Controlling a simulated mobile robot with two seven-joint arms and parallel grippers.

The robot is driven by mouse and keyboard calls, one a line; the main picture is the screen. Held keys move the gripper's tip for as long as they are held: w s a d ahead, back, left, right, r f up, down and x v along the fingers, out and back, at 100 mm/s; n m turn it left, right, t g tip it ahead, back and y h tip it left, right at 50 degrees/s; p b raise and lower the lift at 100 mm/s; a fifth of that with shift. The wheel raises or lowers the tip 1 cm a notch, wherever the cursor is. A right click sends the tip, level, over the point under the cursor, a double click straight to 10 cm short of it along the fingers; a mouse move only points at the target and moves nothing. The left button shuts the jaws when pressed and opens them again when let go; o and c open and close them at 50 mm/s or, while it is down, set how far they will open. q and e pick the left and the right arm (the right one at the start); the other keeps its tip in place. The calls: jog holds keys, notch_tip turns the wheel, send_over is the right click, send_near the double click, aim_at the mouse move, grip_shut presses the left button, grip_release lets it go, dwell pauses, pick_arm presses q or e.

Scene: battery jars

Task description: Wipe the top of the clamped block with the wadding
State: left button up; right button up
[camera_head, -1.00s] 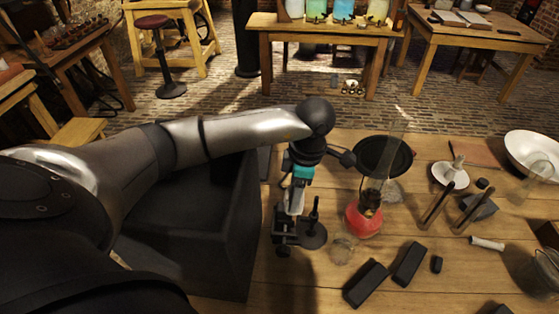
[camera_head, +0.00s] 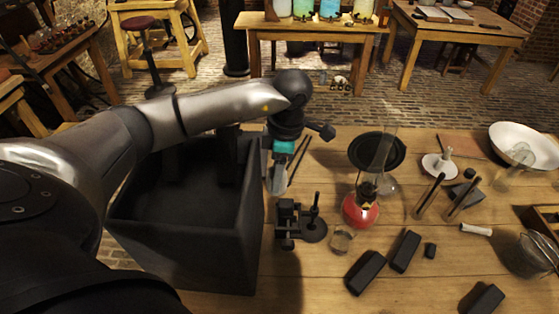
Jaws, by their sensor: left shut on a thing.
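My left gripper (camera_head: 278,187) points down beside the open black bin's right wall, behind the small dark clamp. It is shut on the wadding, of which little can be made out between the pale fingers. The clamp (camera_head: 288,226) stands on the wooden table, in front of the fingertips and apart from them. The block in it is dark and hard to tell from the jaws. My right gripper is not in view.
A black bin (camera_head: 235,250) is at the left. A round stand with a rod (camera_head: 314,230) adjoins the clamp. Bare table lies in front of the clamp.

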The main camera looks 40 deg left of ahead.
pick_arm(q)
jog(key=shift+r+p, duration=0.6)
jog(key=shift+r, duration=0.65)
